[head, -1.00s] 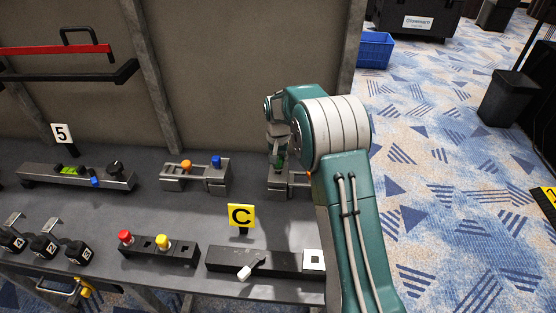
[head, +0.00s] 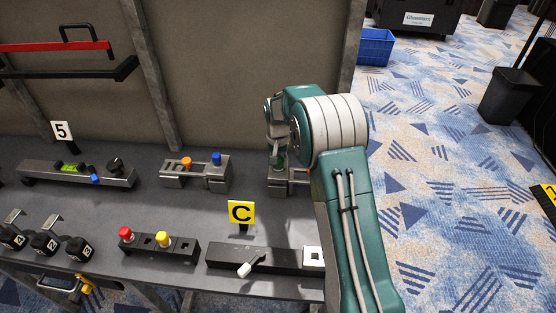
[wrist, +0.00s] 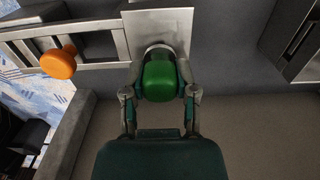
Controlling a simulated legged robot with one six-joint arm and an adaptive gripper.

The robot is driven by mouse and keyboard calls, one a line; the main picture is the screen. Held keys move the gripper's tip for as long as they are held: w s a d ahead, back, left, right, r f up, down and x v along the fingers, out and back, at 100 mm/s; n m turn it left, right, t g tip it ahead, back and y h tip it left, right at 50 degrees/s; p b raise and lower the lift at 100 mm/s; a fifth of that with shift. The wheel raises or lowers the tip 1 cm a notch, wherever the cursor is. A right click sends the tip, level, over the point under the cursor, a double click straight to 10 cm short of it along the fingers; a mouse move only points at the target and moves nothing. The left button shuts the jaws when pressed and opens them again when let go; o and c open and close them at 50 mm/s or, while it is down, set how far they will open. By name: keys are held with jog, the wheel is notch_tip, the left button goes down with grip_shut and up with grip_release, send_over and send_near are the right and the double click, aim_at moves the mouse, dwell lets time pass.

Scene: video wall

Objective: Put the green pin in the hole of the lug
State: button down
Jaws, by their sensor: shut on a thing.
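The green pin (wrist: 160,76) shows in the wrist view with its round head between the two fingers of my gripper (wrist: 160,92). My gripper is shut on it. The pin is at a light grey metal block, which looks like the lug (wrist: 158,22). A pale rounded edge shows beside the pin's head. The pin's lower part and the hole are hidden, so I cannot tell how deep it sits. In the head view the green pin (head: 280,160) is partly seen under my gripper, at the right-hand metal fixture (head: 279,184).
An orange knob (wrist: 58,62) stands on the slotted rail left of the lug in the wrist view. A similar fixture (head: 196,180) with orange and blue knobs stands to the left. A dark bar with a white lever (head: 250,268) lies in front. The back panel (head: 250,70) rises behind.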

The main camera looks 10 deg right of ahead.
jog(key=shift+c, duration=1.5)
grip_release()
jog(key=o, duration=0.3)
jog(key=shift+r, duration=3.5)
